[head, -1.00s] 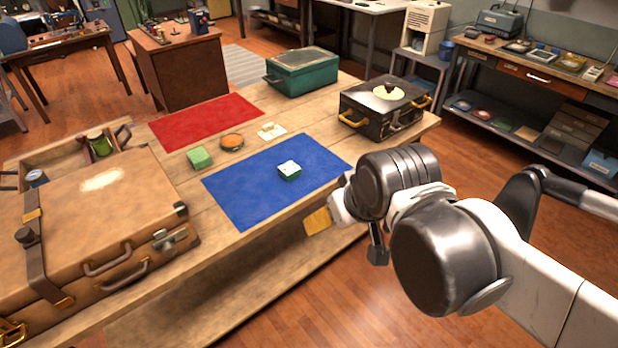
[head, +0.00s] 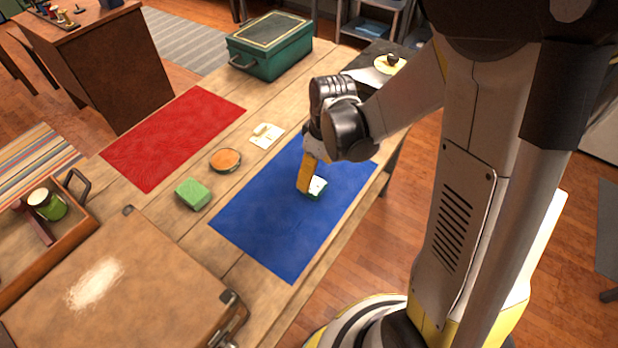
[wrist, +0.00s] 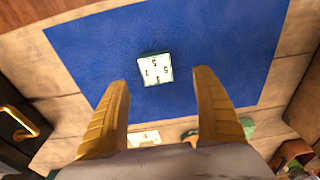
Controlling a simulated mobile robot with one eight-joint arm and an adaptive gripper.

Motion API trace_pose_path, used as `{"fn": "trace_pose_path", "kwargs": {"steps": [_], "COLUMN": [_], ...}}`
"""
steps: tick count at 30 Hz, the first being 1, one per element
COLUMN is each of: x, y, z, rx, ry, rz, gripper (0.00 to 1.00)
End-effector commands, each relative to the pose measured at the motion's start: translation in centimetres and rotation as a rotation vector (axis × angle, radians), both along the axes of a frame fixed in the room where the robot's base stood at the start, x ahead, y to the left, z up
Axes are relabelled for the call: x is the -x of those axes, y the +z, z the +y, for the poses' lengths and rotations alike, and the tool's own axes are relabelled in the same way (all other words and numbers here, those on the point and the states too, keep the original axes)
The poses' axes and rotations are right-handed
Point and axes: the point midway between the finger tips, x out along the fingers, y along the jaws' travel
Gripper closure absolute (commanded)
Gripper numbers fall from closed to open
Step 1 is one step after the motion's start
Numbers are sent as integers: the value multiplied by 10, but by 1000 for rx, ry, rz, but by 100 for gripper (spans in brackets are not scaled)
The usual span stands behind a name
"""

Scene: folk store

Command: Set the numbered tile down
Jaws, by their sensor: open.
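The numbered tile (head: 315,186) is a small square with a white top and green sides, lying on the blue mat (head: 260,222). In the wrist view the tile (wrist: 155,69) shows small dark numerals on its white face, with blue mat (wrist: 220,45) all around it. My gripper (head: 303,188) is at the tile's left in the head view. In the wrist view my gripper's yellow fingers (wrist: 160,80) are spread wide with nothing between them. The tile lies just beyond the fingertips. The height of the fingertips above the mat is hard to tell.
A red mat (head: 170,140), green block (head: 193,194), round orange-topped dish (head: 226,160) and small cream item (head: 267,135) lie left of the blue mat. A teal box (head: 268,50), black case (head: 378,72) and brown suitcase (head: 130,285) stand on the wooden table.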

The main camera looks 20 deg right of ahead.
Motion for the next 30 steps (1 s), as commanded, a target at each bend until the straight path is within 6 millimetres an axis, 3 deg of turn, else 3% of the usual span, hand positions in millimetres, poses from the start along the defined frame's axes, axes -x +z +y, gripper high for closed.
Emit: {"fn": "trace_pose_path", "kwargs": {"steps": [3, 10, 16, 24, 25, 30], "x": [-3, -7, -14, -14, -14, -14], "y": [-24, -43, -76, -80, -80, -80], "z": [1, 1, 0, 1, 1, 1], "rx": [1, 0, 0, 0, 0, 0], "ry": [0, -1, -1, -1, -1, -1], "rz": [-1, -1, -1, -1, -1, -1], "gripper": [22, 22, 22, 22, 25, 77]}}
